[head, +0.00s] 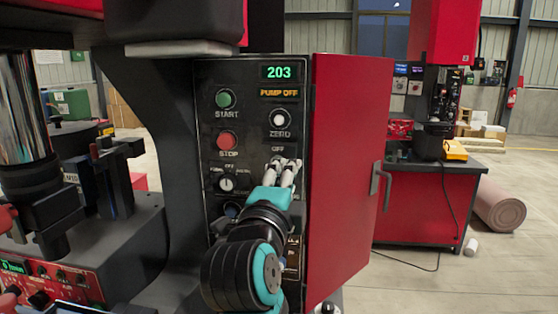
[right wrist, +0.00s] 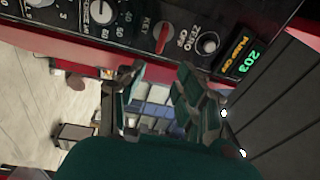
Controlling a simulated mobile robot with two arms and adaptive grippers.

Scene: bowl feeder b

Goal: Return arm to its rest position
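My right gripper (head: 284,163) is in front of the control panel in the head view, its arm coming up from the bottom. In the right wrist view my right gripper (right wrist: 160,70) shows two fingertips apart with nothing between them. The fingers appear clear of the knobs, though the exact distance to the panel cannot be told. My left gripper is not in view. The black control panel (head: 247,125) has a green START button (head: 225,99), a red STOP button (head: 227,140) and a ZERO knob (head: 280,119). Its displays (head: 278,72) read 203 and PUMP OFF.
A red cabinet door (head: 346,180) with a grey handle (head: 380,185) stands close right of my arm. A machine column (head: 30,120) and dark fixtures are at left. A red workbench (head: 424,208) stands further back. Open floor (head: 430,287) lies at lower right.

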